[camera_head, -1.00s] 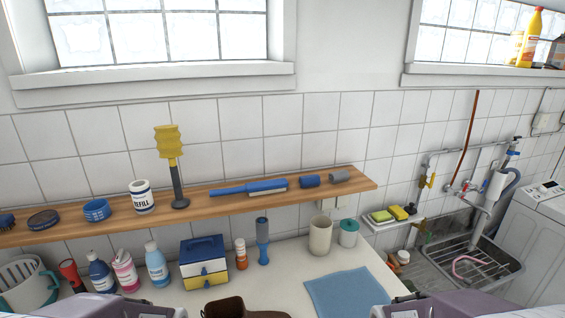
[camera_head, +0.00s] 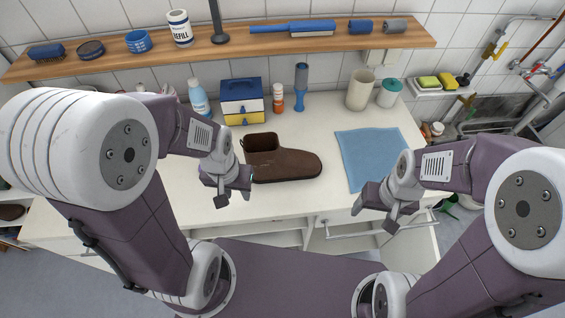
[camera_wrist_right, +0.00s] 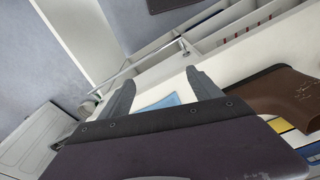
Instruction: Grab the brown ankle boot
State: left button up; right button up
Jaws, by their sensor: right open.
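The brown ankle boot (camera_head: 286,165) lies on the white counter, its opening at the left and its toe pointing right. It also shows at the right edge of the right wrist view (camera_wrist_right: 280,95). My left gripper (camera_head: 232,194) is just left of and in front of the boot, apart from it; its jaw opening cannot be made out. My right gripper (camera_head: 378,216) is over the counter's front edge, to the right of the boot. In the right wrist view its two fingers (camera_wrist_right: 163,90) are spread with nothing between them.
A blue cloth (camera_head: 371,158) lies right of the boot. Behind stand a blue and yellow box (camera_head: 243,104), bottles, a cream cup (camera_head: 360,90) and a teal-lidded jar (camera_head: 389,93). A wooden shelf (camera_head: 250,46) runs above. An open drawer front with a handle (camera_head: 375,229) juts below the counter.

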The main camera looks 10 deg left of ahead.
aim_at(271, 161)
jog(key=l+u, duration=0.2)
jog(key=u, duration=0.25)
jog(key=l+u, duration=0.2)
jog(key=u, duration=0.2)
jog(key=l+u, duration=0.2)
jog(key=u, duration=0.25)
jog(key=l+u, duration=0.2)
jog(key=u, duration=0.25)
jog(key=k+l+u, duration=0.1)
jog(key=u, duration=0.35)
